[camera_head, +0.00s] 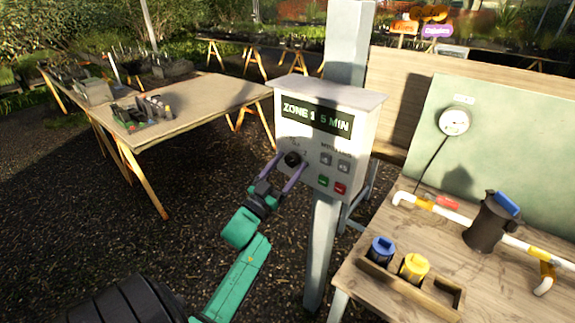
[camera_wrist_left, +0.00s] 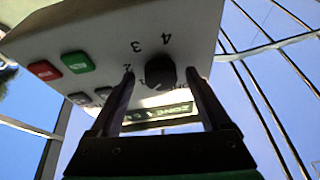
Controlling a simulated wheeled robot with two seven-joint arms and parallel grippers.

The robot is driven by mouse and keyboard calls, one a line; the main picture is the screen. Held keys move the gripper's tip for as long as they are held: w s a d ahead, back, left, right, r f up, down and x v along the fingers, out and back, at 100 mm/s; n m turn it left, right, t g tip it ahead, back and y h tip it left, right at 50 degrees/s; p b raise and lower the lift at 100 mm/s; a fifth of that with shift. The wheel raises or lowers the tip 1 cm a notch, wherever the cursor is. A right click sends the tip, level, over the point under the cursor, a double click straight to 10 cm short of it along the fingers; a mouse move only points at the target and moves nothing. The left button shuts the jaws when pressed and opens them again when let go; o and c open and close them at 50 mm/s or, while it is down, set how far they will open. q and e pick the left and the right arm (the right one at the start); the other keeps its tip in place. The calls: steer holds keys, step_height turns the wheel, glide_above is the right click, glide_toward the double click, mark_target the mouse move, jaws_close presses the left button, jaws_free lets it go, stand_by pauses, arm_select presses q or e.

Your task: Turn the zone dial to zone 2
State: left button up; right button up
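The control box (camera_head: 325,135) is a white case on a grey post, and its display (camera_head: 317,117) reads "ZONE 1 5 MIN". The black round zone dial (camera_head: 292,159) sits low on the left of its face. In the left wrist view the dial (camera_wrist_left: 160,71) appears with the numerals 2, 3 and 4 around it, upside down. My left gripper (camera_head: 290,166) is open, with one finger on each side of the dial. In the wrist view a gap shows between the dial and each finger (camera_wrist_left: 162,82). My right gripper is not in view.
Green and red buttons (camera_head: 340,188) sit right of the dial. Another table (camera_head: 190,105) stands behind left. Gravel lies between.

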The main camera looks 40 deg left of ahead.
arm_select(q)
jaws_close()
steer(key=shift+f, duration=0.1)
steer(key=shift+m, duration=0.5)
steer(key=shift+a+m+h+b, duration=0.1)
steer(key=shift+m+h+b, duration=0.2)
steer(key=shift+h, duration=0.1)
steer(key=m+h+b, duration=0.1)
steer(key=m+h, duration=0.1)
steer(key=m, duration=0.2)
steer(key=shift+a, duration=0.1)
steer(key=m+h, duration=0.1)
steer(key=m, duration=0.2)
steer(key=m+g+h+b, duration=0.1)
steer(key=m, duration=0.1)
steer(key=shift+a+m+g+h, duration=0.1)
steer(key=shift+m+g+h, duration=0.2)
steer(key=shift+m+h, duration=0.1)
steer(key=shift+m+g+h+b, duration=0.3)
steer(key=shift+m+b, duration=0.05)
steer(key=shift+m, duration=0.85)
steer(key=shift+a, duration=0.1)
